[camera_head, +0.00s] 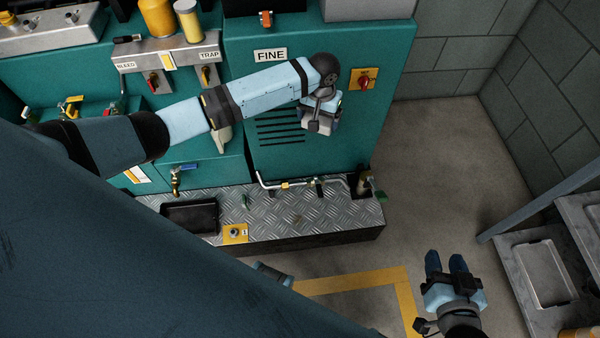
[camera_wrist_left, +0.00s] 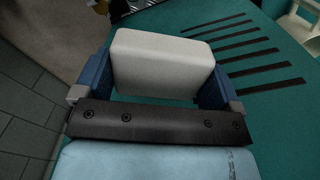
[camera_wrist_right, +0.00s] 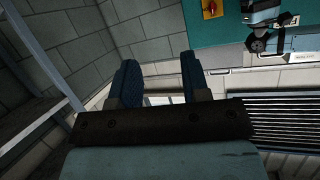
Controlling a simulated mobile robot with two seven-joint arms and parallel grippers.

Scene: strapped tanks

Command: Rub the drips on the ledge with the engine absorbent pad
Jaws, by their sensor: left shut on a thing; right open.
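The absorbent pad (camera_wrist_left: 162,65) is a pale, thick block in the left wrist view. My left gripper (camera_wrist_left: 158,80) is shut on it, one finger at each side. The ledge (camera_head: 310,218) is a diamond-plate metal shelf along the cabinet's foot. I cannot clearly make out drips on it. My right gripper (camera_head: 446,262) is open and empty over the floor to the right; its fingers (camera_wrist_right: 160,82) show apart in the right wrist view.
On the ledge are a black tray (camera_head: 190,217), a yellow-plated fitting (camera_head: 235,234) and a bent metal pipe (camera_head: 300,182). Valves and a FINE label (camera_head: 270,55) are on the cabinet (camera_head: 240,70). A shelf rack (camera_head: 570,225) stands right. Floor between is clear.

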